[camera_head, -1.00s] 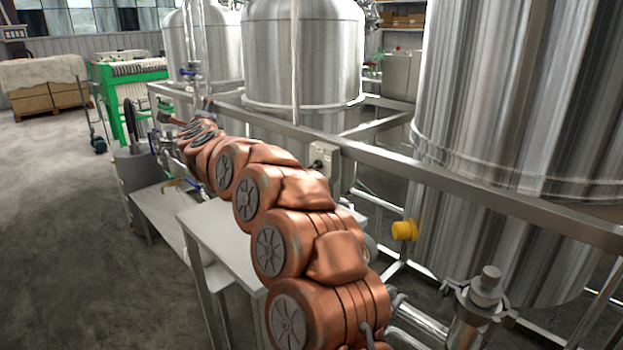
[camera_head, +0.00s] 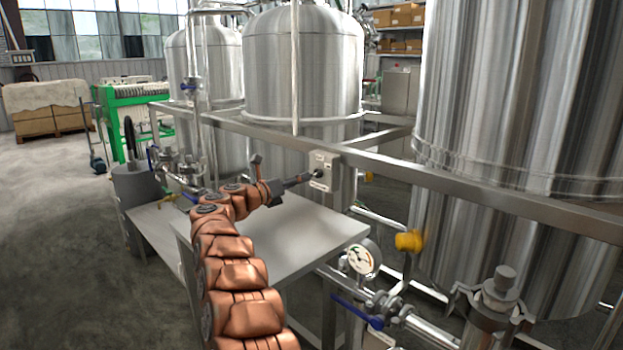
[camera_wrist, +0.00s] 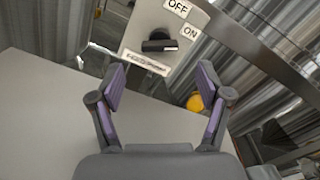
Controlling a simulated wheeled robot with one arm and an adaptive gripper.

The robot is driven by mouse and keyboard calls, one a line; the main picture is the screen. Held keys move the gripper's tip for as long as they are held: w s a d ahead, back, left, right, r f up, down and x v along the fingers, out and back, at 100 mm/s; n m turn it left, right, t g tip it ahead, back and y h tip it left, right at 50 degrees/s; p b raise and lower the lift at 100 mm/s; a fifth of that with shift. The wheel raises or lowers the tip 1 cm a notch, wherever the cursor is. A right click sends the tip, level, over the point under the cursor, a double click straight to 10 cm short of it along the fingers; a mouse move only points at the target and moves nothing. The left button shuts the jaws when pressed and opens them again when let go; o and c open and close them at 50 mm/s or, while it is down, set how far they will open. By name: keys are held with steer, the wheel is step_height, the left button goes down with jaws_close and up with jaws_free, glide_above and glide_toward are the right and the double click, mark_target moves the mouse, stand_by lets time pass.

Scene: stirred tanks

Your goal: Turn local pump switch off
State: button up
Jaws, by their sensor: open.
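The local pump switch is a light grey box (camera_head: 325,171) mounted on the steel frame, in the middle of the head view. In the wrist view the switch box (camera_wrist: 134,36) carries a black rotary knob (camera_wrist: 160,44), with an OFF label above it and an ON label to its right. The knob's bar lies roughly crosswise in that view. My gripper (camera_head: 303,179) is close in front of the box in the head view. In the wrist view my gripper (camera_wrist: 160,82) has its two fingers spread and empty, with the knob beyond the fingertips, roughly between them.
A steel rail (camera_head: 400,170) runs behind the box, with large steel tanks (camera_head: 303,60) beyond. A grey table (camera_head: 290,245) stands below my arm. A gauge (camera_head: 362,256), a blue-handled valve (camera_head: 358,312) and a yellow cap (camera_head: 409,241) are at the lower right.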

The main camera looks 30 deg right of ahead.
mark_target(312, 175)
steer(key=shift+p+x, duration=0.4)
steer(key=shift+x, duration=2.8)
steer(key=c, duration=1.2)
steer(key=shift+o, duration=0.2)
